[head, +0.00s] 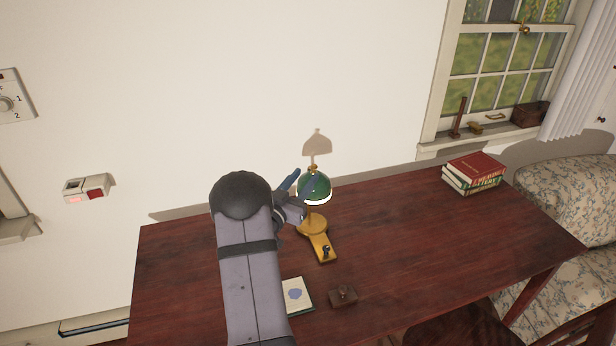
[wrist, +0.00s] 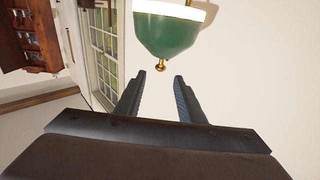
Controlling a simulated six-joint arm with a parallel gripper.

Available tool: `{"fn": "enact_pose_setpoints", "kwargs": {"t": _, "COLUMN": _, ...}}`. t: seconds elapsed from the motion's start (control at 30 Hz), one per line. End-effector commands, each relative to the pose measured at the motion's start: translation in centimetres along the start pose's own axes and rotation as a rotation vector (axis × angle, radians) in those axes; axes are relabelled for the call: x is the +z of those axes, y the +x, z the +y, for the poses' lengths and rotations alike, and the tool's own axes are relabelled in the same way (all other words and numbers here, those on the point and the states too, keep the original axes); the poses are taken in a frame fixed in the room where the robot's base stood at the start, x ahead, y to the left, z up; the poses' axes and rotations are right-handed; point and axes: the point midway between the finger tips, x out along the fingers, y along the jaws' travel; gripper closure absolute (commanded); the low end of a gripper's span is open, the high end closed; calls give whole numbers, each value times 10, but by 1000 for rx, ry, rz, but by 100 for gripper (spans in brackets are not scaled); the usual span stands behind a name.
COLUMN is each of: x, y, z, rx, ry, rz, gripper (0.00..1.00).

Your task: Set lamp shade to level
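The lamp has a green shade (head: 314,186) with a white lower rim and a brass knob on top. It stands on a brass base (head: 312,226) on the dark red table. The shade looks slightly tilted in the head view. In the wrist view the green shade (wrist: 166,32) and its brass knob (wrist: 160,65) are just beyond the fingertips. My gripper (wrist: 160,75) is open, with nothing between its fingers. In the head view my gripper (head: 292,184) is at the left of the shade, partly hidden by my arm. I cannot tell whether a finger touches the shade.
A wooden table (head: 400,225) carries stacked books (head: 474,174) at the right. A notebook (head: 298,295) and a small brown box (head: 343,296) lie near the front. The wall (head: 250,90) is close behind the lamp. The table between lamp and books is clear.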

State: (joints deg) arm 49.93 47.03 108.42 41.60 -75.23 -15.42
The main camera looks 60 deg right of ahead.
Motion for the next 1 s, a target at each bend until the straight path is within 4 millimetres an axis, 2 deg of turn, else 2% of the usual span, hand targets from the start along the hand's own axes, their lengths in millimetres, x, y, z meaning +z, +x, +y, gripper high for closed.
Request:
{"fn": "enact_pose_setpoints", "kwargs": {"t": 0.1, "x": 1, "y": -13, "z": 0, "rx": 0, "ry": 1, "rz": 1, "gripper": 65}}
{"fn": "enact_pose_setpoints", "kwargs": {"t": 0.23, "x": 0, "y": -21, "z": 0, "rx": -1, "ry": 0, "rz": 0, "gripper": 65}}
{"fn": "enact_pose_setpoints", "kwargs": {"t": 0.77, "x": 0, "y": -23, "z": -3, "rx": -8, "ry": 2, "rz": -5, "gripper": 65}}
{"fn": "enact_pose_setpoints", "kwargs": {"t": 0.87, "x": 1, "y": -29, "z": -16, "rx": -47, "ry": 9, "rz": -33, "gripper": 65}}
{"fn": "enact_pose_setpoints", "kwargs": {"t": 0.97, "x": 4, "y": -43, "z": -44, "rx": -131, "ry": 19, "rz": -95, "gripper": 65}}
{"fn": "enact_pose_setpoints", "kwargs": {"t": 1.0, "x": 5, "y": -52, "z": -59, "rx": -176, "ry": 23, "rz": -129, "gripper": 65}}
